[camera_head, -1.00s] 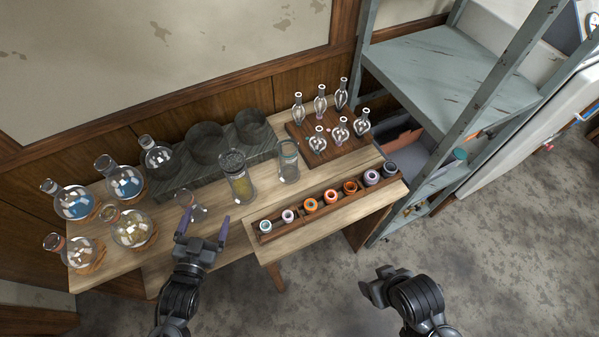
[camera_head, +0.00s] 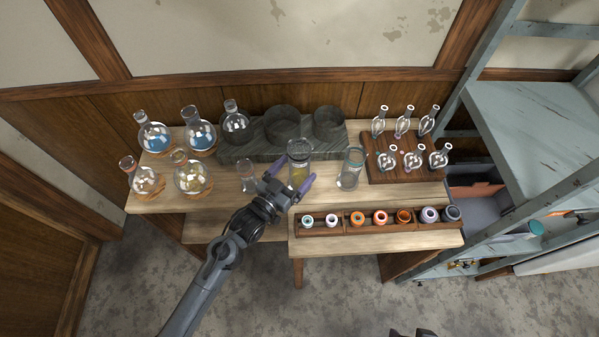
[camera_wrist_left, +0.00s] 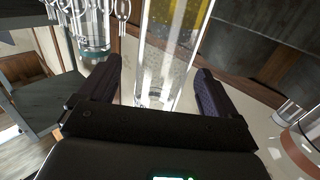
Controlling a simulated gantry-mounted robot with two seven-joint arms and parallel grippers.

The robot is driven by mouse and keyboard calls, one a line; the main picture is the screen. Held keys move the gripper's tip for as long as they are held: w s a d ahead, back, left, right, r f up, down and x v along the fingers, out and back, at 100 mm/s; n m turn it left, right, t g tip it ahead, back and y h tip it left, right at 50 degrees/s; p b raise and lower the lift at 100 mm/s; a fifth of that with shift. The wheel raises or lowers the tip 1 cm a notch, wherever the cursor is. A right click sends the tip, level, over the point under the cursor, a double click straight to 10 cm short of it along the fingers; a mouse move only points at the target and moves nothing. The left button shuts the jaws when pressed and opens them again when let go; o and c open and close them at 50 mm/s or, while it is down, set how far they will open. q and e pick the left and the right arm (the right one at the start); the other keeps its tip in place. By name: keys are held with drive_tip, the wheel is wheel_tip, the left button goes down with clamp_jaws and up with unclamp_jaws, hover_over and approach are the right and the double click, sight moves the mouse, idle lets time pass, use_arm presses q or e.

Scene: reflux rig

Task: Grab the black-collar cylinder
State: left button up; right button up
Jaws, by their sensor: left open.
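The black-collar cylinder (camera_head: 299,152) is a tall clear glass vessel with a dark top and yellowish contents, upright on the wooden table. My left gripper (camera_head: 294,169) is open, with its two purple-grey fingers on either side of the cylinder's lower part. In the left wrist view the clear cylinder (camera_wrist_left: 172,50) stands between the open fingers of the left gripper (camera_wrist_left: 158,88), with yellow contents higher up. Gaps show beside it, and contact cannot be told. Only a dark bit of my right arm shows at the bottom edge of the head view; its jaws cannot be made out.
A teal-collar glass cylinder (camera_head: 352,168) stands close on the right, and a small clear vessel (camera_head: 246,175) on the left. Round flasks (camera_head: 192,175) fill the table's left. A rack of coloured rings (camera_head: 380,219) lies in front. A dark stand (camera_head: 250,152) is behind.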

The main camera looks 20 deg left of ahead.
use_arm(q)
drive_tip(key=shift+b+x, duration=0.35)
drive_tip(key=shift+x, duration=1.95)
drive_tip(key=shift+a+f, duration=0.1)
drive_tip(key=shift+f, duration=0.05)
drive_tip(key=c, duration=1.2)
